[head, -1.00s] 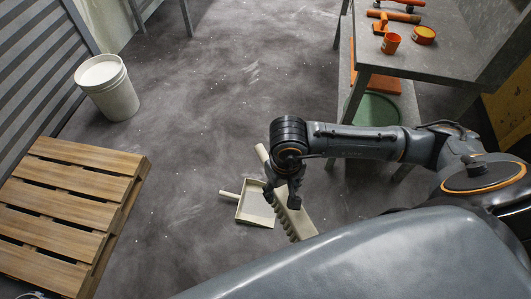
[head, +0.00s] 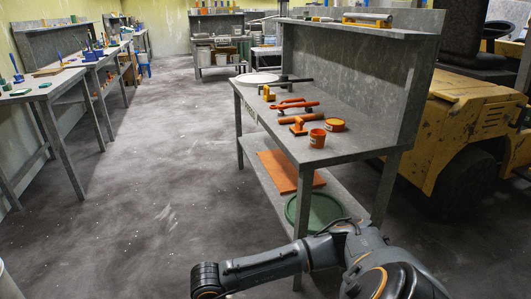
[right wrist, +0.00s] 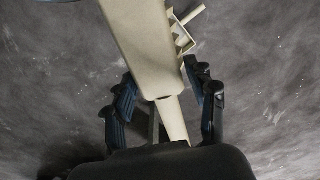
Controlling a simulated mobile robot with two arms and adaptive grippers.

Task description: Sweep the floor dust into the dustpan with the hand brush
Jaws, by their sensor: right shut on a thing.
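The hand brush (right wrist: 142,45) is cream, with a long block and a narrower handle (right wrist: 174,122), in the right wrist view. My right gripper (right wrist: 162,78) is shut on it, with dark fingers on either side. Part of the cream dustpan (right wrist: 182,38) shows beyond the brush, its short handle (right wrist: 194,14) pointing up and right; the brush hides the rest. Pale dust specks (head: 122,232) lie scattered on the dark floor at the lower left of the head view. There my right arm shows at the bottom, its gripper out of frame. My left gripper is not in view.
A grey workbench (head: 262,115) with orange tools stands right of centre, with a green round item (head: 316,212) on its lower shelf. A yellow vehicle (head: 465,125) is behind it. More benches (head: 45,95) line the left. The floor between (head: 170,150) is open.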

